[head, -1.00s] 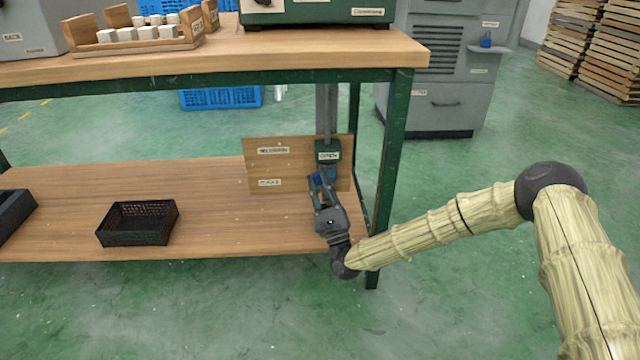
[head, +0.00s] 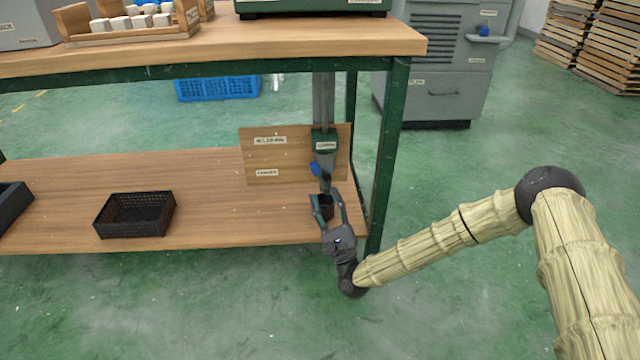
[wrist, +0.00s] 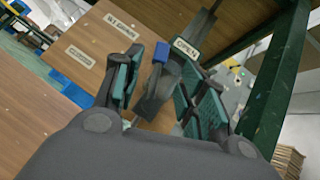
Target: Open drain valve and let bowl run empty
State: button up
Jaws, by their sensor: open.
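The drain valve's blue handle (head: 315,168) sits on the grey drain pipe (head: 323,95), below a green block (head: 325,143). In the wrist view the blue handle (wrist: 167,53) is beside a label reading OPEN (wrist: 186,48). My gripper (head: 325,194) is open, just below and in front of the handle, and apart from it. In the wrist view the lower grey pipe (wrist: 158,92) shows between the fingers. A dark object (head: 326,207) shows between the fingers in the head view; I cannot tell what it is. The bowl is not visible.
A wooden label board (head: 262,155) stands behind the pipe on the lower shelf (head: 200,205). A green table leg (head: 388,150) is close on the right. A black basket (head: 135,215) lies further left, with clear shelf between.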

jog(key=shift+v, duration=2.2)
